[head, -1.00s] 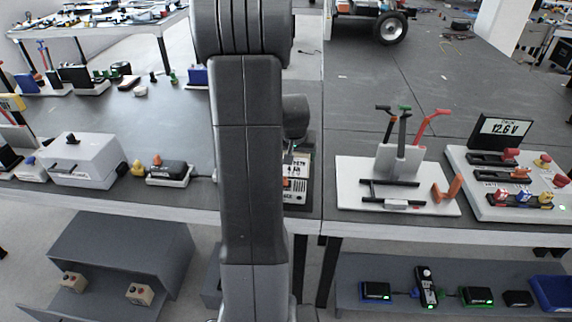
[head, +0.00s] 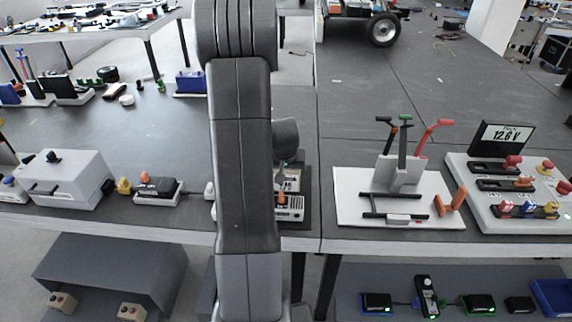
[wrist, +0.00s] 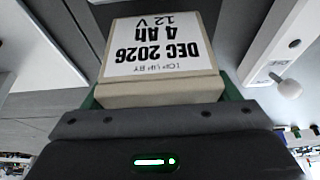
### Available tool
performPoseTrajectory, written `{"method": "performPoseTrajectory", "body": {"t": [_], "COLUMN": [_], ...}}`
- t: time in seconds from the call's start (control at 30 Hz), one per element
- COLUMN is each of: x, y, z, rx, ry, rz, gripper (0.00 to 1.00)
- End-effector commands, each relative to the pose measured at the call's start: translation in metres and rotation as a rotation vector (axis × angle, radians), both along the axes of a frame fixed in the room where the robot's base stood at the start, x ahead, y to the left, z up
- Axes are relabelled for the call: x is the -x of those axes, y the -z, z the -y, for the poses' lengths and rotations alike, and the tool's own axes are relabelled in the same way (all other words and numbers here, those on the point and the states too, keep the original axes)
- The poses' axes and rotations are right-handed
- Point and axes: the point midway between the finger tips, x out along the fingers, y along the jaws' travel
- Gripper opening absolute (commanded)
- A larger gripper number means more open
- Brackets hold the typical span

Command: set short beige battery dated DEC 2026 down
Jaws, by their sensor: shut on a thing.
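A beige battery (wrist: 160,94) fills the middle of the wrist view. Its white label reads DEC 2026, 4 Ah, 12 V, upside down in the picture. My gripper (wrist: 160,100) is shut on it, with green finger edges at its left and right sides. In the head view my arm hides most of the gripper and the battery. Whether the battery touches a surface below cannot be told.
A white-fronted unit (head: 290,208) shows partly behind my arm at the bench edge. A grey box (head: 68,180) and a small device (head: 157,188) stand left.

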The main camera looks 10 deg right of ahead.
Motion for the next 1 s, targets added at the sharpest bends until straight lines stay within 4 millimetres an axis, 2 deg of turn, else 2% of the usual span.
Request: {"method": "performPoseTrajectory", "body": {"t": [0.37,0.83,0.87,0.93,1.0], "x": [-0.001,-0.001,0.0,0.0,0.0], "y": [0.034,0.039,0.04,0.04,0.04], "z": [0.0,0.0,0.0,0.0,0.0], "rx": [0.0,0.001,-0.001,-0.001,0.0], "ry": [-0.001,-0.001,0.0,0.0,0.0], "rz": [0.003,0.005,0.0,0.0,0.0], "gripper": [0.12,0.12,0.86,0.99,1.0]}}
